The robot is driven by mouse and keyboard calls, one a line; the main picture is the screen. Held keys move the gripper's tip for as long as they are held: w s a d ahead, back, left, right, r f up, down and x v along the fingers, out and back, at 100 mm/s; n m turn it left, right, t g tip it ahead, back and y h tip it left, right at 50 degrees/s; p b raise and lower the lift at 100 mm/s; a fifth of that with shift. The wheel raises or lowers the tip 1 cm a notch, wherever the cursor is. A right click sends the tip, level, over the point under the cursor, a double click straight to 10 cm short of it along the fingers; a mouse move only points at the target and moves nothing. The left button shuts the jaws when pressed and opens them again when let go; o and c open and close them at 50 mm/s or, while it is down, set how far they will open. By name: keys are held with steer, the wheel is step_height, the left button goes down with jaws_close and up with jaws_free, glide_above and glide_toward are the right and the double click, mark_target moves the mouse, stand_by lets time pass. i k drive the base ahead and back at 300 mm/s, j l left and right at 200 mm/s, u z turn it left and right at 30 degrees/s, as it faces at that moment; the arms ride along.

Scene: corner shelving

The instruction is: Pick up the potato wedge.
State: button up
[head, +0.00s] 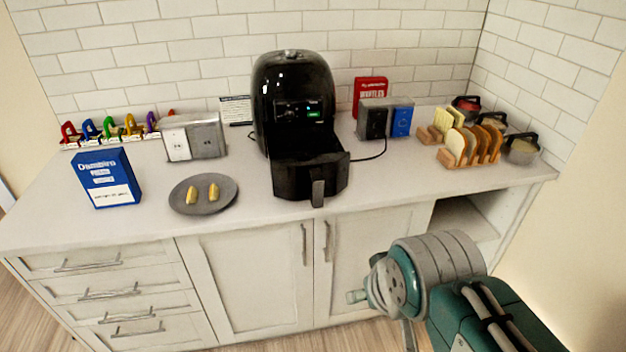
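Two yellow potato wedges lie side by side on a round grey plate (227,201) on the counter, left of the air fryer. One is the left wedge (191,197) and the other is the right wedge (213,192). They look apart from each other. My gripper (378,312) is at the lower right, in front of the cabinet doors and far to the right of the plate. Only small parts of its fingers show, so its opening is unclear. I see nothing held in it.
A black air fryer (292,90) stands mid-counter with its drawer (310,177) pulled out, right of the plate. A blue box (106,180) stands left of the plate. Bread slices in a rack (470,146) are at the right. Counter in front of the plate is clear.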

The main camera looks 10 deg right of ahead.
mark_target(192, 198)
steer(key=i+j, duration=0.25)
steer(key=j, duration=0.2)
steer(key=i+j, duration=0.25)
steer(key=j, duration=0.15)
steer(key=i+j, duration=0.25)
steer(key=j, duration=0.2)
steer(key=i+j, duration=0.25)
steer(key=j, duration=0.15)
